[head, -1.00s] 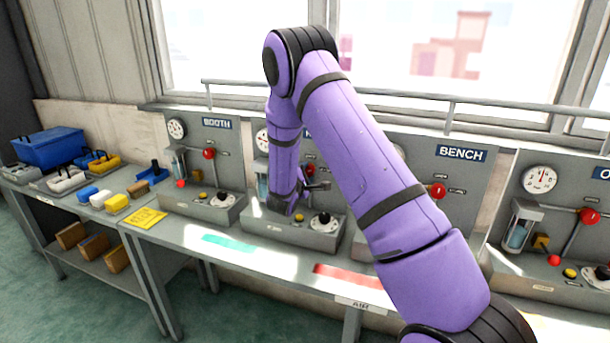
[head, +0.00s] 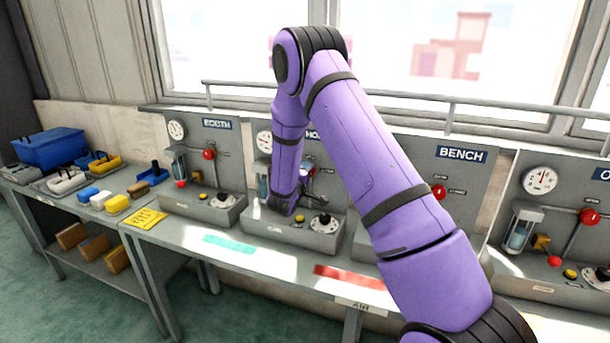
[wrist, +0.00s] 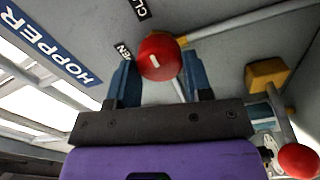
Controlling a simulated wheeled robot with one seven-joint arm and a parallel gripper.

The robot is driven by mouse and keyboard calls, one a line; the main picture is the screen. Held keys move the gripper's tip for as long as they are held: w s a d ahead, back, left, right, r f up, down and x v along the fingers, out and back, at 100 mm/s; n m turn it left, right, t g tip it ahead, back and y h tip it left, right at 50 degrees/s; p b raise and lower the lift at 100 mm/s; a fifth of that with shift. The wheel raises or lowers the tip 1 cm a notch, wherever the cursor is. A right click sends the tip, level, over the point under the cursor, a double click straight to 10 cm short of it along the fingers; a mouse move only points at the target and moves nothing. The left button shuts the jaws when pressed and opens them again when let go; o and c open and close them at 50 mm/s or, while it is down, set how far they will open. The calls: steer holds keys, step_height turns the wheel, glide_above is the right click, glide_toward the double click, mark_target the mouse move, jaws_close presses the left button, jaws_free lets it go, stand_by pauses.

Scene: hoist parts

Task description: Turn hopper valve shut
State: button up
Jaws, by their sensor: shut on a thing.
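The HOPPER panel (wrist: 215,70) fills much of the wrist view, with its blue HOPPER sign (wrist: 48,48) at the left. The valve's round red knob (wrist: 158,57) lies between the two blue fingers of my gripper (wrist: 160,72), which is shut on it. The knob sits beside a partly covered label ending in "EN" (wrist: 124,50); a label starting "CL" (wrist: 140,8) is above it. In the head view my arm covers most of this panel, and my gripper (head: 306,190) is in front of it, partly hidden.
A pipe (wrist: 250,18) runs right from behind the knob. A yellow block (wrist: 266,74) and a second red ball (wrist: 298,160) stand out at the right. In the head view, the BOOTH (head: 217,124) and BENCH (head: 462,154) panels flank this one, with their own red knobs.

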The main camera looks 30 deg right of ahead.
steer(key=shift+f, duration=0.1)
steer(key=o, duration=0.9)
steer(key=v, duration=1.1)
